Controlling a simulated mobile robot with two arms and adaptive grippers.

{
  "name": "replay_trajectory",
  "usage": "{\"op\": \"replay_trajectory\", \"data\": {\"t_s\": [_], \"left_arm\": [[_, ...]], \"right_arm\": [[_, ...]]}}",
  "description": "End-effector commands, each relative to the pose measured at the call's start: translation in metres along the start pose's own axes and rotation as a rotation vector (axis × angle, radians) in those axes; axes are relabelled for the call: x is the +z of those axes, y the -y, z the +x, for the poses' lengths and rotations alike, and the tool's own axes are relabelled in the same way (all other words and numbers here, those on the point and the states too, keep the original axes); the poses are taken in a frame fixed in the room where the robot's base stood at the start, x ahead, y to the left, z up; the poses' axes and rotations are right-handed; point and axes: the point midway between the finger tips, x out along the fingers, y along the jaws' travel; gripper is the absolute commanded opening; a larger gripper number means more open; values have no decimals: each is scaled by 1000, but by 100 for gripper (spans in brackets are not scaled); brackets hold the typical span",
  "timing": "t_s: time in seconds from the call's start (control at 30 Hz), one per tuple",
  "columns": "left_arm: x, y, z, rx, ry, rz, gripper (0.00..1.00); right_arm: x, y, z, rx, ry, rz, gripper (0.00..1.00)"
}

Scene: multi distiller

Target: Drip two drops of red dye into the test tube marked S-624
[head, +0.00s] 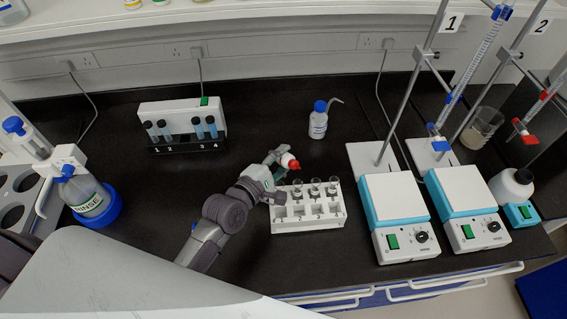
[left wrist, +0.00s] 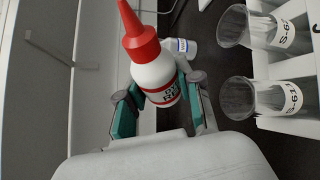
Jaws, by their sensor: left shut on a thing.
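My left gripper (head: 279,174) is shut on a small white dye bottle with a red conical cap (left wrist: 155,72), held above the bench. The bottle also shows in the head view (head: 288,161). A white rack (head: 308,225) stands just right of and in front of the gripper and holds several clear test tubes (head: 315,187). In the left wrist view two tubes show at the right, one at the top (left wrist: 250,28) and one below it (left wrist: 255,98). My right gripper is not in view.
A wash bottle with a blue cap (head: 318,124) stands behind the rack. A blue-vial holder (head: 180,115) is at the back left, and a RINSE bottle (head: 88,196) at the left. Two stirrer plates (head: 395,200) (head: 462,190) with stands are at the right. Black bench between is clear.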

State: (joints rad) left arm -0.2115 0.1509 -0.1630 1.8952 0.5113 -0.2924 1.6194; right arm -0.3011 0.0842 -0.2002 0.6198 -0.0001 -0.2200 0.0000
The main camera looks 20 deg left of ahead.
Motion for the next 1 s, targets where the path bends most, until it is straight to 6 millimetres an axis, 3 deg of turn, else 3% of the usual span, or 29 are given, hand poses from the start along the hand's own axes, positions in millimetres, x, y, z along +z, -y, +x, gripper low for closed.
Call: {"op": "replay_trajectory", "data": {"t_s": [0.03,0.5,1.0], "left_arm": [[-4,6,2,13,1,30,16],[-13,10,5,114,1,272,16],[-14,7,6,142,0,339,16]], "right_arm": [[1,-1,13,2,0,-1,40],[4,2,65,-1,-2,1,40],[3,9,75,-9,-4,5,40]]}}
